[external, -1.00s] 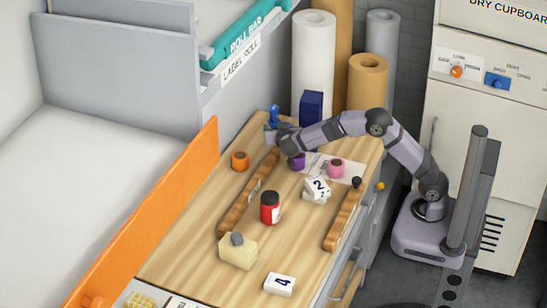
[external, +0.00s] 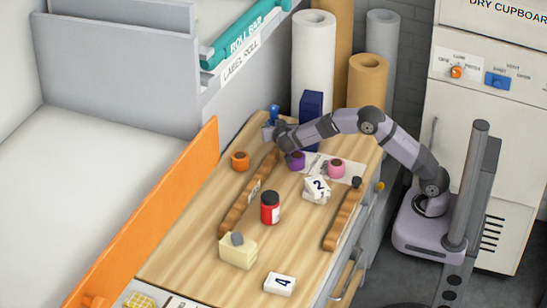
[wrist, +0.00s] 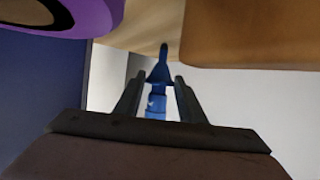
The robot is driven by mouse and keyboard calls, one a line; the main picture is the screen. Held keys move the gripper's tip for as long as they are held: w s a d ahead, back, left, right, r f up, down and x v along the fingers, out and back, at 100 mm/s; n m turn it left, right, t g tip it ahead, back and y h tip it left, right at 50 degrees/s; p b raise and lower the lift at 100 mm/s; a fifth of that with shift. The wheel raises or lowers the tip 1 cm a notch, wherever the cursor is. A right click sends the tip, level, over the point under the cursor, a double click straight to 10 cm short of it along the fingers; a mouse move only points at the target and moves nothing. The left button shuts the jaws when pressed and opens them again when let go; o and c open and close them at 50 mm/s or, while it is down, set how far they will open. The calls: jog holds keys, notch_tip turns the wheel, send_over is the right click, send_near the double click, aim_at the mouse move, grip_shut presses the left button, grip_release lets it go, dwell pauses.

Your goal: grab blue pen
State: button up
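The blue pen (external: 274,112) stands at the far left end of the wooden bench in the external view. In the wrist view the blue pen (wrist: 156,92) lies between the two fingers of my gripper (wrist: 160,86). Narrow gaps show between the pen and both fingers, so the gripper looks open around it. In the external view my gripper (external: 270,130) is at the pen's lower part, which it partly hides.
A dark blue box (external: 311,108) and a purple roll (external: 296,161) are close to my gripper. An orange roll (external: 240,161) and a wooden rail (external: 246,196) are nearer the front. A red jar (external: 270,208) stands mid-bench. Tall rolls stand behind the bench.

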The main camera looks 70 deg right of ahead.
jog(key=c, duration=0.5)
jog(key=shift+r, duration=0.15)
notch_tip(320, 180, up, 18)
jog(key=b, duration=0.1)
dwell(0.4)
